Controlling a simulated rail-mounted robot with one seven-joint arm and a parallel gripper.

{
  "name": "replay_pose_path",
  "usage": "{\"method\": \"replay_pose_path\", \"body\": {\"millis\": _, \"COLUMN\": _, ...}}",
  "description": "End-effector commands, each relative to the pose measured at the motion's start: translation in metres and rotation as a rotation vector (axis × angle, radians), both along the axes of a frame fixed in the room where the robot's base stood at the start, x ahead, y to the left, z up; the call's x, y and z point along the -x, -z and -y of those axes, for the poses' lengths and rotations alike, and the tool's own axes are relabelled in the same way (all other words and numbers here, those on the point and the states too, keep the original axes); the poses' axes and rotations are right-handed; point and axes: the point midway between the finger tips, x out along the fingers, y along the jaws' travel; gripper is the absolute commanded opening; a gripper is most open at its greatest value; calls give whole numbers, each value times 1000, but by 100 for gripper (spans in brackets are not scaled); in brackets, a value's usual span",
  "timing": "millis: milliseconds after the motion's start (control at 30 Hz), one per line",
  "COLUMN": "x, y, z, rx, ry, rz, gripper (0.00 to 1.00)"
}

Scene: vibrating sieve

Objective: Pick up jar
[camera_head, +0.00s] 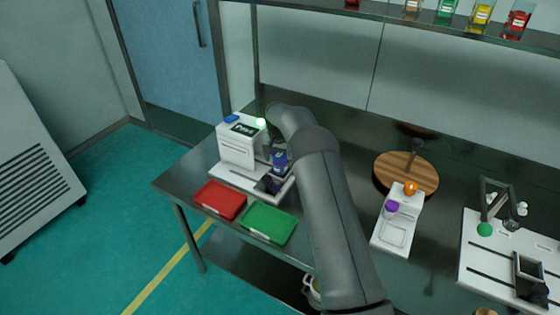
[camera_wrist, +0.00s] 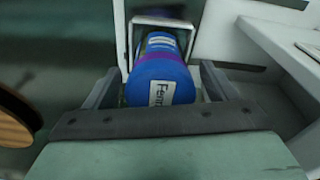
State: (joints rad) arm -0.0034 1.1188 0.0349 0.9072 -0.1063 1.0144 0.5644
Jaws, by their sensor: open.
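A blue jar (camera_wrist: 160,78) with a purple band and a white label sits between the two fingers of my gripper (camera_wrist: 160,90) in the wrist view. The fingers are open, one on each side, with a small gap at the right finger. The jar also shows in the head view (camera_head: 280,160), at the front of a white machine (camera_head: 237,150) with a small dark screen. My arm covers much of the area right of the machine, and my gripper is mostly hidden in the head view.
A red tray (camera_head: 220,199) and a green tray (camera_head: 268,223) lie at the table's front left. Right of my arm are a white device with purple and orange knobs (camera_head: 397,225), a round wooden board (camera_head: 390,170) and another white station (camera_head: 500,260). Jars stand on the shelf above.

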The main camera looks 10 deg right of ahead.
Motion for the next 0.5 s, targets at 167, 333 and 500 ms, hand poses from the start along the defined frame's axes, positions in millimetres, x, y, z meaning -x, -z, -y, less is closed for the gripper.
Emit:
{"method": "replay_pose_path", "body": {"millis": 167, "x": -2, "y": 18, "z": 2, "rx": 0, "ry": 1, "rz": 0, "gripper": 79}}
{"method": "replay_pose_path", "body": {"millis": 333, "x": -3, "y": 21, "z": 2, "rx": 1, "ry": 1, "rz": 2, "gripper": 79}}
{"method": "replay_pose_path", "body": {"millis": 500, "x": -3, "y": 21, "z": 2, "rx": 1, "ry": 1, "rz": 2, "gripper": 57}}
